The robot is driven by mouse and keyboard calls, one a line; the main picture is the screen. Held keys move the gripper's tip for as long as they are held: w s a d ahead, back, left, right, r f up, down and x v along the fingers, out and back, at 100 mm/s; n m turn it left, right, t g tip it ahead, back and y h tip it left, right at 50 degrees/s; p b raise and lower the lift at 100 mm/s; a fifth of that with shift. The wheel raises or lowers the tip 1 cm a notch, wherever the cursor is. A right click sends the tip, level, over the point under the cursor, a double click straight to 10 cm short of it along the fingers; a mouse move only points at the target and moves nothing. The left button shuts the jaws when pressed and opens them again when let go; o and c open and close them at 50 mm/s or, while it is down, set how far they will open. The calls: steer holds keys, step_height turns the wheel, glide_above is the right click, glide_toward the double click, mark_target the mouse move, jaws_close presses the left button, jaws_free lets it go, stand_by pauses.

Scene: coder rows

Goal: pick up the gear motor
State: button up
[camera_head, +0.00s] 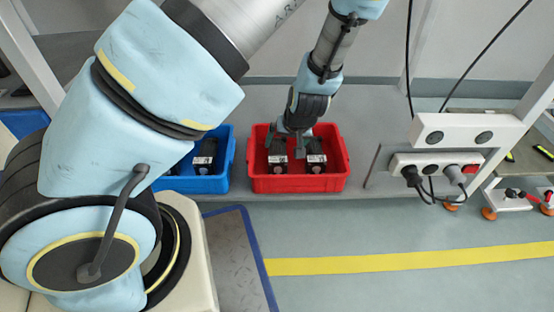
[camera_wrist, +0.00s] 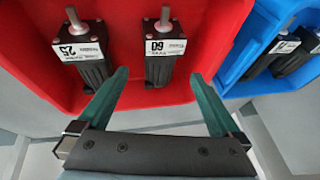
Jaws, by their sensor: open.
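Two black gear motors with metal shafts and white labels lie in a red crate (camera_head: 300,184). In the wrist view the motor labelled 60 (camera_wrist: 159,62) shows between my two green fingertips. The motor labelled 25 (camera_wrist: 84,50) lies to its left, outside the fingers. In the head view they are the left motor (camera_head: 277,157) and the right motor (camera_head: 315,159). My gripper (camera_head: 285,143) reaches down over the red crate at the left motor; it is open and empty in the wrist view (camera_wrist: 159,76). Whether the fingers touch the motor I cannot tell.
A blue crate (camera_head: 219,180) with black motors stands beside the red one, on the left in the head view. A white socket strip (camera_head: 435,160) with plugs and cables is to the right. Floor with a yellow stripe (camera_head: 350,263) lies clear in front.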

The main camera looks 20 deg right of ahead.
mark_target(280, 152)
steer(key=b+x, duration=0.6)
steer(key=x, duration=0.3)
steer(key=shift+r, duration=0.1)
steer(key=shift+c, duration=0.2)
steer(key=c, duration=1.4)
